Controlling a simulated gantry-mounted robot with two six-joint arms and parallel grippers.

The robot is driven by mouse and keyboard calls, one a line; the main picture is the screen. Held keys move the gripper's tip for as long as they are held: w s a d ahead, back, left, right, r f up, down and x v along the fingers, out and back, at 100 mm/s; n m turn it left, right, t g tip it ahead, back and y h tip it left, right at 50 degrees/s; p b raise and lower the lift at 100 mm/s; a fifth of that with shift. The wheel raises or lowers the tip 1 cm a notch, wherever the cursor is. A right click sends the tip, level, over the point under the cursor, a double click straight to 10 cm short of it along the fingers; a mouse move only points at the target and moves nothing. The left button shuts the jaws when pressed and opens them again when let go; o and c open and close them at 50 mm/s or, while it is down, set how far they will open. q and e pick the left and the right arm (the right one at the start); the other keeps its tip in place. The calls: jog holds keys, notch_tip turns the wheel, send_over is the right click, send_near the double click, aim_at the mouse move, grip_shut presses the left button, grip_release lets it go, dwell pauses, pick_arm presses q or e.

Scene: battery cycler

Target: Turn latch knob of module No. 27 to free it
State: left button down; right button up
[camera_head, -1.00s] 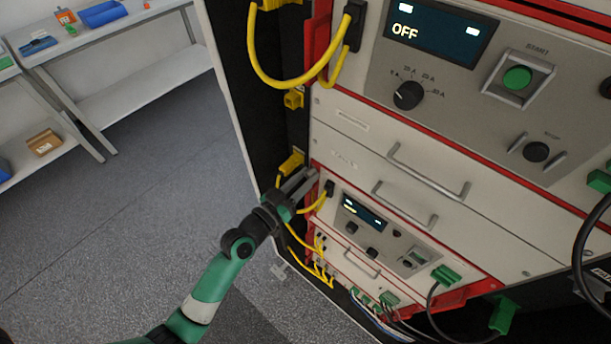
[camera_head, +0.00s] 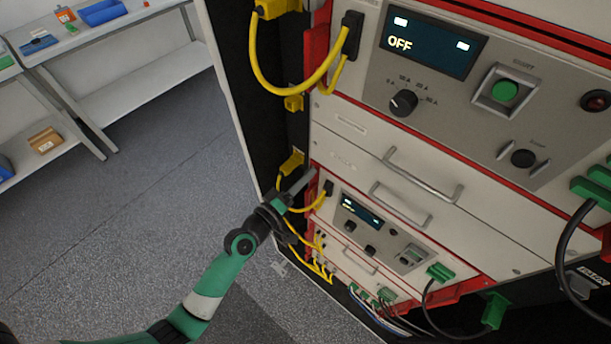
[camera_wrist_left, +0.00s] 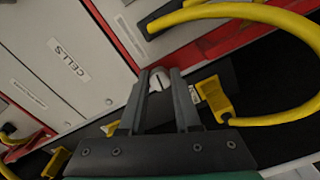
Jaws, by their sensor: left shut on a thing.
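A small pale latch knob (camera_wrist_left: 159,79) with a dark slot sits at the red edge strip of the rack front in the left wrist view. My left gripper (camera_wrist_left: 160,74) is shut on this knob, one finger on each side. In the head view my left gripper (camera_head: 309,177) reaches the left edge of the rack, beside the lower module (camera_head: 385,228) with a small lit display. The knob is hidden there by the fingers. I cannot read the number 27 anywhere. My right gripper is not in view.
Yellow cables (camera_head: 258,80) loop along the rack's left side, and one yellow plug (camera_wrist_left: 217,100) is close beside the fingers. A drawer labelled CELLS (camera_wrist_left: 68,59) lies next to the knob. The floor (camera_head: 150,220) left of the rack is open.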

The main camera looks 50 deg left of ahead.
pick_arm(q)
jog(key=shift+n, duration=0.9)
jog(key=c, duration=0.6)
grip_release()
jog(key=s, duration=0.4)
jog(key=s+b, duration=0.1)
jog(key=s, duration=0.2)
jog(key=s+d, duration=0.1)
jog(key=s, duration=0.3)
jog(key=shift+s+d+b, duration=0.1)
jog(key=shift+s+b, duration=0.2)
jog(key=shift+d, duration=0.1)
